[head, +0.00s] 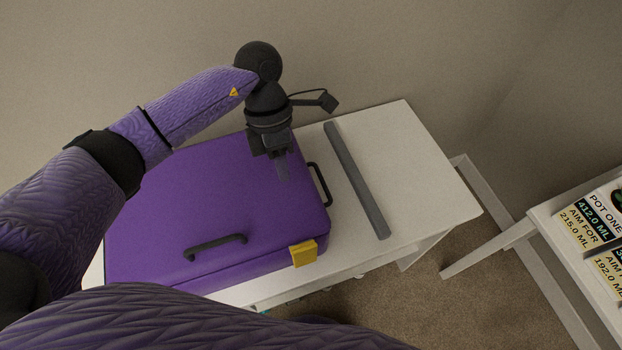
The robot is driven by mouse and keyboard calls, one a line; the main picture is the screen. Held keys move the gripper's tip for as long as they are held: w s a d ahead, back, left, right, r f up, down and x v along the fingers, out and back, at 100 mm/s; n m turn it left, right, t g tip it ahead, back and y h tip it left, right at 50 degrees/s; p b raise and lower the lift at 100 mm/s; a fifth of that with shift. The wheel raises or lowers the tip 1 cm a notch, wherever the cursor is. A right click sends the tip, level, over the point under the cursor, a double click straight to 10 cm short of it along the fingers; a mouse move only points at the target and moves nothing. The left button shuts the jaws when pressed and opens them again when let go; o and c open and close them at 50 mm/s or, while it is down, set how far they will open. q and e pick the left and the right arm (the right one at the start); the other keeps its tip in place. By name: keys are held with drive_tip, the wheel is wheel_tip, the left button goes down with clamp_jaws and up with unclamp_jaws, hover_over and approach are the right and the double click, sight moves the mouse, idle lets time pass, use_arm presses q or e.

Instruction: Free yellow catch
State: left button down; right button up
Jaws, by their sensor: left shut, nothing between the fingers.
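A purple case (185,208) lies flat on a white table. A yellow catch (304,253) sits on its front edge near the right corner, against the lid and side. The case has a black handle (216,245) near its front and another black handle (320,185) on its right side. My left gripper (284,177) is above the case's back right part, pointing down, shut and empty. It is apart from the yellow catch, which is nearer the front. I cannot tell whether it touches the lid. My right gripper is not in view.
The white table (422,165) has clear room right of the case, apart from a long grey bar (356,180) lying there. A second white surface with printed cards (592,222) stands at the far right. My purple arm covers the case's left side.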

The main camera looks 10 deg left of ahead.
sight(298, 238)
use_arm(q)
drive_tip(key=x, duration=0.7)
drive_tip(key=b+x, duration=0.1)
drive_tip(key=x, duration=0.2)
drive_tip(key=shift+s+d+f, duration=0.1)
drive_tip(key=shift+s+f, duration=0.05)
drive_tip(key=shift+s, duration=0.2)
drive_tip(key=s+d, duration=0.1)
drive_tip(key=s+p, duration=0.1)
drive_tip(key=s, duration=0.1)
drive_tip(key=shift+d, duration=0.4)
drive_tip(key=shift+s+d, duration=0.2)
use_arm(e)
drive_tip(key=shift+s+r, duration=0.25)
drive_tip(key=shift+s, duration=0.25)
